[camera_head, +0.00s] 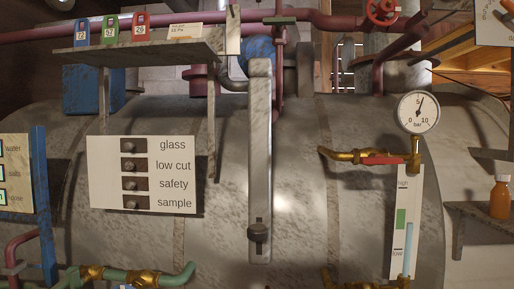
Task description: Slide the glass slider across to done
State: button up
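A white board (161,201) on the big grey tank carries several labelled rows: glass, low cut, safety and sample. The glass slider (129,146) is the top row's small grey knob, in the left part of a short dark slot (142,146). The knobs in the rows below sit at about the same place to the left. I cannot read the word "done" anywhere on this board. My gripper is not in view.
A shelf (135,50) with coloured padlocks juts out above the board. A vertical grey bar (259,150) with a dark knob stands to its right. A blue-edged board (43,200) is to its left, and green pipes (120,274) run below.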

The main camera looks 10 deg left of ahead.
aim_at(127, 145)
jog(key=u, duration=1.55)
